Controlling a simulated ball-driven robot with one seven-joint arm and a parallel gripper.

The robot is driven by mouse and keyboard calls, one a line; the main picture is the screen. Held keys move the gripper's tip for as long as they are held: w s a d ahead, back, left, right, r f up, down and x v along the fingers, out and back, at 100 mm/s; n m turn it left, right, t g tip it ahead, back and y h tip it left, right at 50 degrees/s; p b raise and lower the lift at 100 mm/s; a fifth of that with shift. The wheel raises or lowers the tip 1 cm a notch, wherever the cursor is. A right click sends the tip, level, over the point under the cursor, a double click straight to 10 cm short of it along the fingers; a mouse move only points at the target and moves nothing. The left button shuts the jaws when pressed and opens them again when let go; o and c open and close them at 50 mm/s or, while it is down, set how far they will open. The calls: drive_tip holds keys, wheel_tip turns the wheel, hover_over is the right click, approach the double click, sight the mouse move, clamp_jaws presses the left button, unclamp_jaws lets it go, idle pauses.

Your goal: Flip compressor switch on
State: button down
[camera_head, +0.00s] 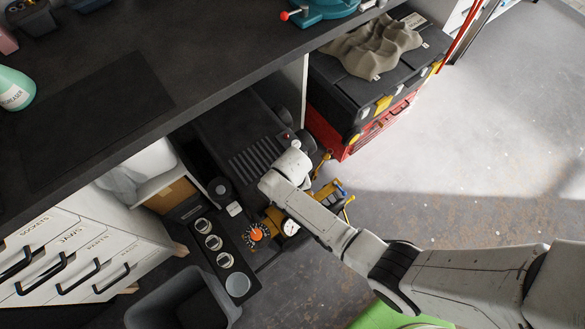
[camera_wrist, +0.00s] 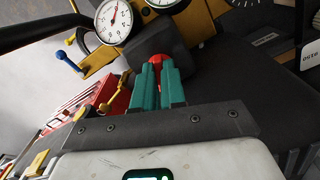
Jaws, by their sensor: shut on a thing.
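The compressor (camera_head: 255,155) is a dark, ribbed machine under the workbench, with a yellow manifold (camera_head: 330,192) and a white-faced gauge (camera_head: 290,227) beside it. In the wrist view two gauges (camera_wrist: 114,22) stand close in front of my gripper. The red switch (camera_wrist: 158,60) sits on a dark box (camera_wrist: 178,48). The teal fingers of my gripper (camera_wrist: 158,75) are closed around the switch, with its red top showing between the fingertips. In the head view my arm's end hides the fingers and the switch. I cannot tell the switch's position.
The dark workbench (camera_head: 170,55) overhangs at left. A black and red toolbox (camera_head: 340,90) with a cloth (camera_head: 372,48) stands behind the compressor. A drawer cabinet (camera_head: 60,240) and grey bin (camera_head: 185,300) are at left. The floor (camera_head: 470,150) at right is clear.

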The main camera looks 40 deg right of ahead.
drive_tip(key=m+p, duration=0.1)
drive_tip(key=m, duration=0.3)
drive_tip(key=shift+w+a, duration=0.1)
drive_tip(key=c, duration=1.2)
unclamp_jaws()
wheel_tip(320, 180, up, 11)
drive_tip(key=p, duration=0.1)
drive_tip(key=shift+p, duration=0.3)
drive_tip(key=shift+a+f, duration=0.1)
